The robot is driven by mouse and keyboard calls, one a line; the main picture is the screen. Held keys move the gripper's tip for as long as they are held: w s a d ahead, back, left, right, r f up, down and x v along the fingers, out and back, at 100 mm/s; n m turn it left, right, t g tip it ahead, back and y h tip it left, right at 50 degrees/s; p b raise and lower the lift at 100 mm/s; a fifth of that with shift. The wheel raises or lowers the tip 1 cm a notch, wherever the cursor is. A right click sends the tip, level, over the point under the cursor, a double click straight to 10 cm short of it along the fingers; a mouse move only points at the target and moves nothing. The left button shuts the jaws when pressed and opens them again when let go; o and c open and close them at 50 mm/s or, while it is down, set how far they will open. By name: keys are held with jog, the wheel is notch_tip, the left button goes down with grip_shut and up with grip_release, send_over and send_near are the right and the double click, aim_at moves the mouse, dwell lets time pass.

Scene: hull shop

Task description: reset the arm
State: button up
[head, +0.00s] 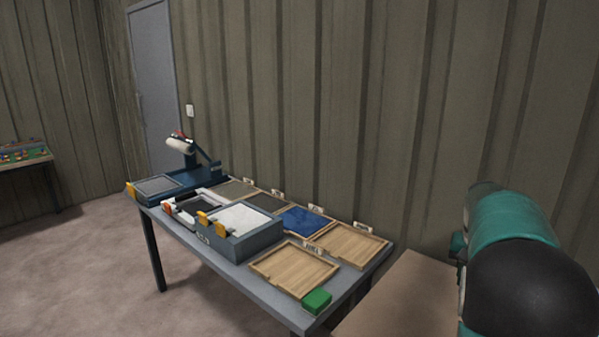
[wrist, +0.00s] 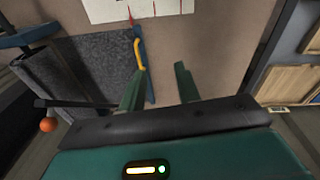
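My gripper (wrist: 160,78) shows in the wrist view with its two green fingers apart and nothing between them. It is open. Beyond the fingers is a plain brown surface. In the head view, my teal and black arm (head: 515,240) fills the lower right, and the gripper itself is out of sight there.
A grey table (head: 295,318) carries wooden trays (head: 293,270), a grey box (head: 240,235), a blue press-like device (head: 190,165) and a green block (head: 317,300).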

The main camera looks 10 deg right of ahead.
jog(key=s+a+r+n+t, duration=0.2)
jog(key=s+a+r, duration=0.15)
jog(key=a, duration=0.65)
jog(key=s+a+r+n+t, duration=0.1)
jog(key=s+a+r+n, duration=0.15)
jog(key=s+a, duration=0.45)
jog(key=s+a+f+n+t+y, duration=0.1)
jog(key=s+a+f+n+t, duration=0.1)
jog(key=s+a, duration=0.8)
jog(key=a+f+n, duration=0.1)
jog(key=a, duration=0.3)
jog(key=shift+s+a+t, duration=0.15)
jog(key=shift+s+t, duration=0.1)
jog(key=shift+t, duration=0.05)
